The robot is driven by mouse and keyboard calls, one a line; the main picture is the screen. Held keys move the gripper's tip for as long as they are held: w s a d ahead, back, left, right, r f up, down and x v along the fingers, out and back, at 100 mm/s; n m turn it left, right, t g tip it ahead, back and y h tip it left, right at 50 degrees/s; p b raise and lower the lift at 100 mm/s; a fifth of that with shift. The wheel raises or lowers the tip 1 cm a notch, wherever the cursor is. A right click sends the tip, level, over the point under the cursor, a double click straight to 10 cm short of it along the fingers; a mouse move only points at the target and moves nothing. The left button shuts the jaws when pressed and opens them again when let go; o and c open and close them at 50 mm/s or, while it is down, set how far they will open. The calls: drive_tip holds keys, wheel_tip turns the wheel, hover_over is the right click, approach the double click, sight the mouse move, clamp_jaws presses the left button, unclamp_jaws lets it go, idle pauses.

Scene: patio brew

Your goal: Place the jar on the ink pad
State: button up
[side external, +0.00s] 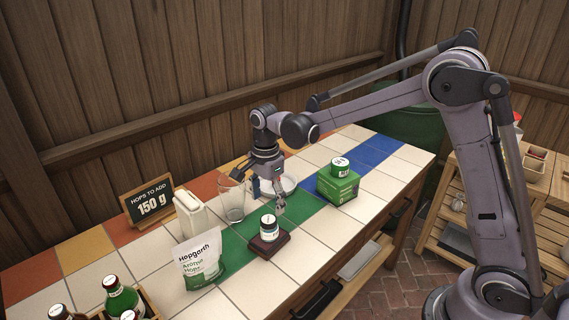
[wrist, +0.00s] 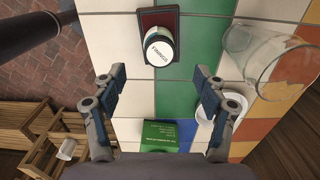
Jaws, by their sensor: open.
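In the wrist view the jar (wrist: 159,46) is ahead of my fingers, resting on the red-topped, black-edged pad (wrist: 172,15). A second small jar (side external: 340,167) with a green label and white lid sits on a green box (side external: 337,188). My gripper (side external: 270,200) is above the counter, behind the ink pad.
A clear glass pitcher (side external: 231,201) and a white plate (side external: 287,188) stand close to my gripper. A hops bag (side external: 199,260), a white canister (side external: 189,214), a sign (side external: 147,201) and bottles (side external: 122,297) stand to the left. Bare tiles lie right of the pad.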

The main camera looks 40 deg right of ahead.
sight(269, 219)
drive_tip(key=s+d+r+n+t, duration=0.2)
drive_tip(key=s+r+n+t, duration=0.2)
drive_tip(key=s+r+n, duration=0.55)
drive_tip(key=s+d+f+n+t, duration=0.1)
drive_tip(key=s+d+n+t, duration=0.1)
drive_tip(key=s+n, duration=0.6)
drive_tip(key=shift+s+f+t, duration=0.15)
drive_tip(key=shift+s+t, duration=0.45)
drive_tip(key=shift+s, duration=0.5)
drive_tip(key=shift+n, duration=0.25)
